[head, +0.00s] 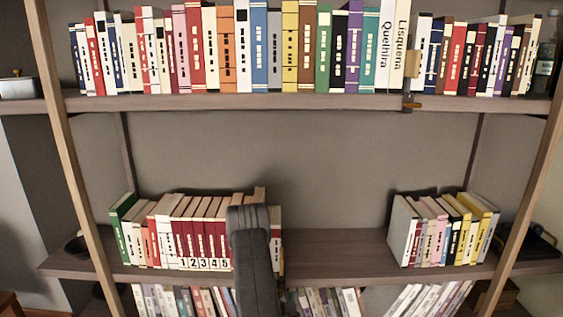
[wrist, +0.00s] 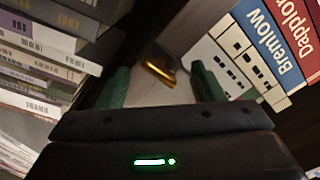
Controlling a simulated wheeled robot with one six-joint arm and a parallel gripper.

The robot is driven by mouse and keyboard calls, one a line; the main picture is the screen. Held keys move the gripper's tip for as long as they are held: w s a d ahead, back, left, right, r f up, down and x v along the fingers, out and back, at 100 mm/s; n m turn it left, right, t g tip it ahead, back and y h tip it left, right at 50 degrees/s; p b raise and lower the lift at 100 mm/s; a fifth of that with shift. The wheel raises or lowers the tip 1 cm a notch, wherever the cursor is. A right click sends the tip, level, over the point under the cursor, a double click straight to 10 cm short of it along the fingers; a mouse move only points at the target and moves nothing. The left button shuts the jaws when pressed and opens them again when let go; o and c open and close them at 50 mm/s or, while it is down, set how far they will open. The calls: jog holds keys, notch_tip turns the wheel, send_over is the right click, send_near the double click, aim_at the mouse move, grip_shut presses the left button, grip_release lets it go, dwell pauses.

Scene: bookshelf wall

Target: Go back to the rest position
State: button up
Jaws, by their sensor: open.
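My gripper (wrist: 160,84) shows in the wrist view, with its two green fingers apart. No book is between them. A shiny gold-coloured item (wrist: 158,70) and a pale surface show beyond the gap; I cannot tell what they are. In the head view my dark arm stands in front of the middle shelf board (head: 335,255) and hides part of the row of books on its left. The fingers cannot be made out in the head view.
The upper shelf board (head: 250,101) carries a long row of books. Dark red numbered books (head: 200,240) stand middle left, and a leaning group (head: 445,230) stands right, with bare board between.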

jog(key=n+p, duration=0.3)
jog(key=shift+r, duration=0.3)
jog(key=n+p, duration=0.4)
jog(key=shift+a, duration=0.15)
jog(key=shift+f+n+p, duration=0.1)
jog(key=shift+n+p, duration=0.4)
jog(key=shift+n, duration=0.3)
jog(key=shift+s+f, duration=0.1)
jog(key=shift+s, duration=0.65)
